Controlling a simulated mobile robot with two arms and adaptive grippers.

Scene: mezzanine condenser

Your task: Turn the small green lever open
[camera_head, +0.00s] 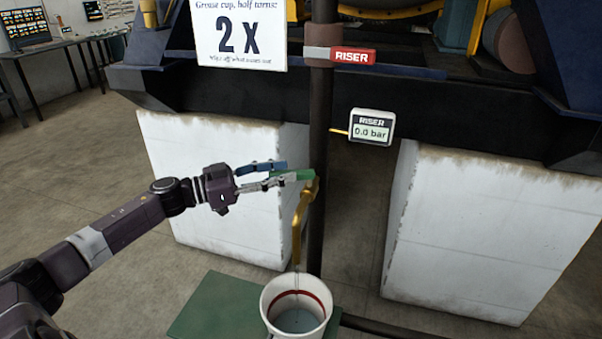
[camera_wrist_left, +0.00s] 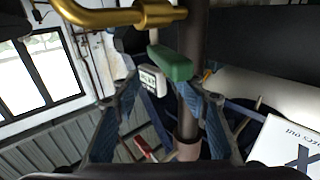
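The small green lever (camera_head: 296,175) sits on a brass tap (camera_head: 302,215) on the dark riser pipe and points left toward my left gripper. In the left wrist view the green lever (camera_wrist_left: 172,63) shows between and just ahead of the fingertips, with the brass pipe (camera_wrist_left: 120,15) above it. My left gripper (camera_head: 281,173) is open, its blue-padded fingers spread at the lever's free end. The fingers (camera_wrist_left: 166,88) show a gap in the wrist view; I cannot tell whether either touches the lever. My right gripper is not in view.
A white bucket (camera_head: 296,312) with a red line inside stands under the spout on a green mat (camera_head: 215,305). White concrete blocks (camera_head: 215,185) stand left and right of the riser pipe (camera_head: 318,100). A "2 X" sign (camera_head: 238,35) hangs above.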

